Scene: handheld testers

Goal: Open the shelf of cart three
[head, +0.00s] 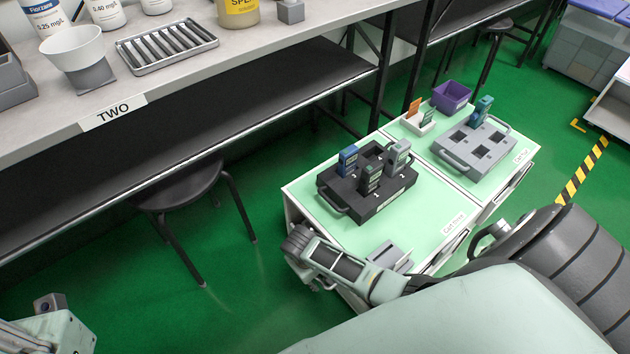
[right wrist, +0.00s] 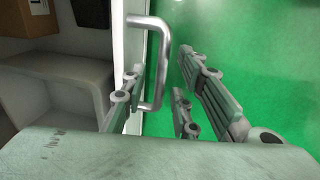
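Cart three (head: 345,225) has a pale green top and white sides, with a "Cart Three" label near its right edge. A silver handle (right wrist: 161,66) stands out from a white panel (right wrist: 133,45) in the right wrist view. My right gripper (right wrist: 165,100) is open, its fingers on either side of the handle with gaps showing. I cannot tell how far the shelf is open. In the head view my right arm crosses the cart's near end and hides part of it. Only part of my left arm shows at the bottom left; its gripper is out of view.
A dark tray (head: 367,190) with several testers sits on cart three. A long table (head: 130,95) and black stool (head: 185,190) are left. Green floor lies between.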

